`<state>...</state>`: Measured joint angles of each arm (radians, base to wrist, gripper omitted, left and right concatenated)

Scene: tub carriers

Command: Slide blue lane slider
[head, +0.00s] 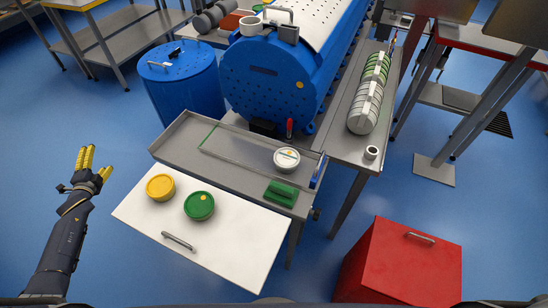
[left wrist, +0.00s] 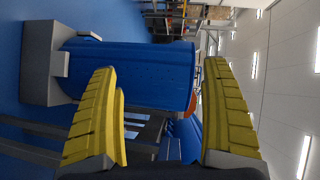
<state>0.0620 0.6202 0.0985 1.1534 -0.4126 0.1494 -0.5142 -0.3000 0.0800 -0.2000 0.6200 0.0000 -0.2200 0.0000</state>
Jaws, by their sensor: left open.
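A narrow blue piece (head: 318,171) stands upright at the right end of the grey tray (head: 178,141); it looks like the blue lane slider, though it is small here. A white round tub (head: 287,160) stands in the tray, left of the blue piece. My left gripper (head: 93,163) is open and empty over the floor, left of the tray and far from the blue piece. In the left wrist view its yellow fingers (left wrist: 160,115) are spread with nothing between them. My right gripper is out of view.
A white panel with a handle (head: 215,245) holds a yellow lid (head: 160,187) and a green lid (head: 199,206) in front of the tray. A red box (head: 400,265) stands at front right. A blue drum (head: 183,90) and a big blue cylinder (head: 285,85) stand behind.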

